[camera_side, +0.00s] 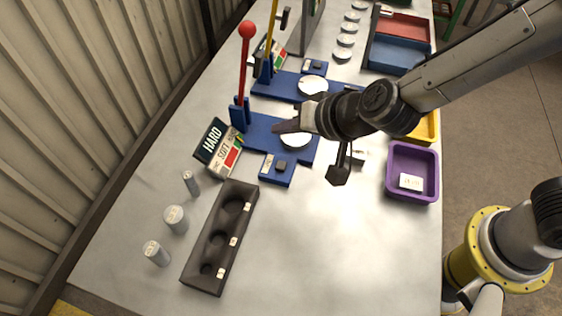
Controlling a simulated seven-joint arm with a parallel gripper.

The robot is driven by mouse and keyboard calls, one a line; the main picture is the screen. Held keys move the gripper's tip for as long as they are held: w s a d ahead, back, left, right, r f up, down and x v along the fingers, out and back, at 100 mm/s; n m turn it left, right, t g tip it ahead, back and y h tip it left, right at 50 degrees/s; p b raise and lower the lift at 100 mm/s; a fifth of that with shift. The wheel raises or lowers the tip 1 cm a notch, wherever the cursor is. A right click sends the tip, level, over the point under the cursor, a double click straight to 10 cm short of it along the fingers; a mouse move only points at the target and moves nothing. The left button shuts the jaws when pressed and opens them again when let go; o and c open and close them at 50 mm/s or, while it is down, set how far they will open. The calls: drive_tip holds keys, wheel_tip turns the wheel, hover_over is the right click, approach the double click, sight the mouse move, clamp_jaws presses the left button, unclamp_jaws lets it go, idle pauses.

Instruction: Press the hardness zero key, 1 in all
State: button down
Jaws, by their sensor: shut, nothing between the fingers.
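The nearer blue press (262,128) has an upright red-knobbed lever, a round white plate (295,137) and a HARD/SOFT sign (218,148) beside it. A small blue box with a dark key (282,165) sits at its front edge; its label is too small to read, so I cannot confirm it as the hardness zero key. My gripper (280,127) is shut and empty. It appears over the press near the white plate, up-picture from the dark key and apart from it. Its height above the plate is hard to tell.
A second blue press (280,87) with a yellow lever and its own key box (314,67) stands behind. A dark tray with round wells (208,250) and several grey cylinders (176,219) lie lower left. A purple bin (411,195) stands right. The front table is clear.

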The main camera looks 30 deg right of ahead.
sight(284, 169)
drive_tip(key=shift+f, duration=0.1)
drive_tip(key=shift+f, duration=4.3)
drive_tip(key=shift+f, duration=0.1)
drive_tip(key=shift+f, duration=0.3)
drive_tip(key=shift+f, duration=0.4)
drive_tip(key=shift+r, duration=0.8)
